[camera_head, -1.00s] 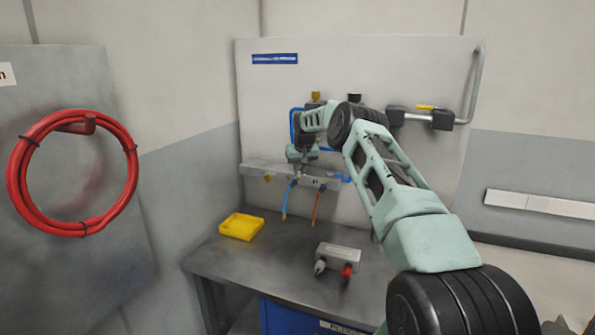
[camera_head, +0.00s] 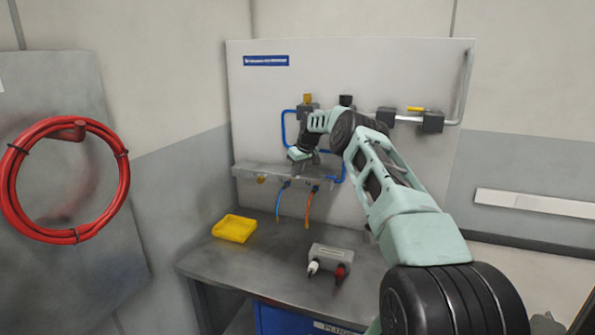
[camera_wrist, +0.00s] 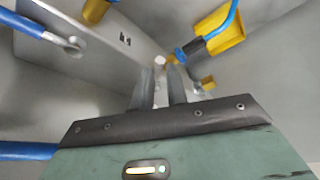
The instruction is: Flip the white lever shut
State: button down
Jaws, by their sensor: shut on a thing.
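My gripper (camera_head: 303,157) is at the grey manifold (camera_head: 256,172) on the back panel, above the bench. In the wrist view its two fingers (camera_wrist: 161,85) are close together, with a small pale end of the white lever (camera_wrist: 160,61) between and just beyond their tips. The rest of the lever is hidden by the fingers, so its angle cannot be told. In the head view the hand covers this spot. The manifold also shows in the wrist view (camera_wrist: 110,62).
Blue (camera_head: 279,203) and orange (camera_head: 308,208) hoses hang below the manifold. A yellow tray (camera_head: 235,228) and a grey box with white and red knobs (camera_head: 331,256) stand on the bench (camera_head: 220,264). A red hose coil (camera_head: 66,180) hangs at left.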

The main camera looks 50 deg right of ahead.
jog(key=shift+a+f, duration=0.3)
jog(key=shift+f, duration=0.05)
jog(key=c, duration=1.4)
grip_release()
jog(key=shift+w, duration=0.1)
jog(key=shift+o, duration=0.2)
jog(key=shift+d+r, duration=0.15)
jog(key=shift+r, duration=0.1)
jog(key=shift+s+r, duration=0.25)
jog(key=shift+r, duration=0.05)
jog(key=b+v, duration=0.5)
jog(key=v, duration=1.1)
jog(key=shift+r+b, duration=0.3)
jog(key=shift+b, duration=0.05)
